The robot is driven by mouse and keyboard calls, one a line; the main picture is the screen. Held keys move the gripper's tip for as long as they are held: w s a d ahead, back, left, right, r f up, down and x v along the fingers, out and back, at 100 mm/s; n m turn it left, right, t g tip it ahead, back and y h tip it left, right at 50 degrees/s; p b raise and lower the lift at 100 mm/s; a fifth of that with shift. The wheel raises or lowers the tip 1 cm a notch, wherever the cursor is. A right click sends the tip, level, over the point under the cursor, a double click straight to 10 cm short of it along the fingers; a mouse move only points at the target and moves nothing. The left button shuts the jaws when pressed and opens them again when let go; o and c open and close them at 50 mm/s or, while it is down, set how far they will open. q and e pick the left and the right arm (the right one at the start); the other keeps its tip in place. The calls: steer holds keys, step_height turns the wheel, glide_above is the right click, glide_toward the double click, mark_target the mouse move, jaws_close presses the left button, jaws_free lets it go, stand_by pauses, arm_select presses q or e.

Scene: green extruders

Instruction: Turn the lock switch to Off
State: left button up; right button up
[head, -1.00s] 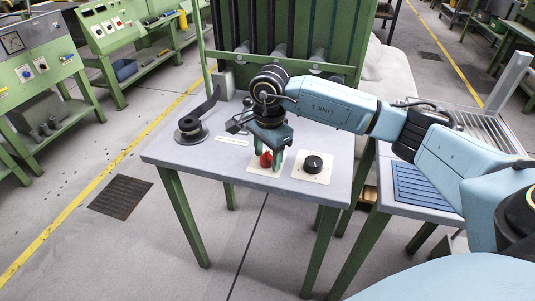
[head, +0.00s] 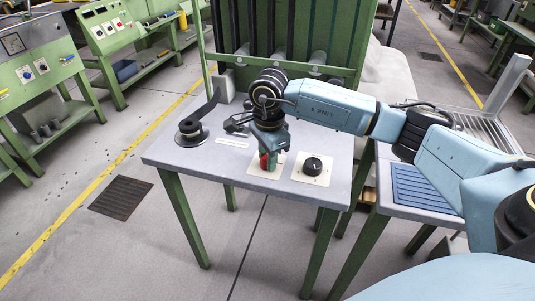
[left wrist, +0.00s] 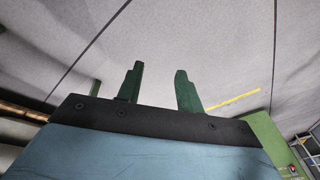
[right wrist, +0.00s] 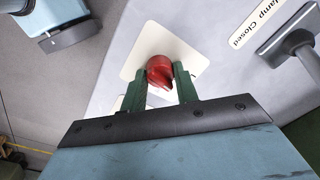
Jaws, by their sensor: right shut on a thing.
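The lock switch, a red knob (head: 263,161) on a pale square plate, sits near the front edge of the grey table. My right gripper (head: 269,156) points down over it, its green fingers partly hiding it. In the right wrist view the red knob (right wrist: 162,70) is between the fingertips of my right gripper (right wrist: 160,84), which is shut on it. The knob's pointer and any Off mark cannot be read clearly. My left gripper (left wrist: 158,75) shows only in its own wrist view, fingers apart and empty, over grey floor.
A black knob (head: 312,166) on its own plate is just right of the red one. A black lever on a round base (head: 191,132) stands at the table's left. A label ending "lamp Closed" (right wrist: 255,22) lies nearby. A green rack (head: 310,40) stands behind.

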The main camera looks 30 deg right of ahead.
mark_target(266, 158)
steer(key=shift+r+m, duration=0.1)
steer(key=shift+m, duration=0.4)
steer(key=m+p, duration=0.2)
steer(key=m, duration=0.3)
arm_select(q)
steer(key=s+a+f+p, duration=0.1)
steer(key=s+f, duration=0.6)
steer(key=shift+a+g, duration=0.3)
steer(key=shift+a, duration=0.05)
arm_select(e)
steer(key=shift+a+m, duration=0.1)
steer(key=shift+m, duration=2)
arm_select(q)
steer(key=shift+f, duration=0.1)
arm_select(e)
steer(key=o, duration=1)
steer(key=shift+r+p, duration=0.25)
steer(key=shift+p, duration=0.1)
arm_select(q)
steer(key=s+a+f+p, duration=0.1)
steer(key=s+f+p, duration=0.1)
steer(key=s, duration=0.4)
steer(key=shift+s+f+m+g, duration=0.15)
steer(key=shift+s+m+g, duration=0.05)
steer(key=shift+m+g, duration=0.1)
arm_select(e)
steer(key=r, duration=1.2)
steer(key=shift+s+a+r, duration=0.25)
steer(key=shift+r, duration=0.1)
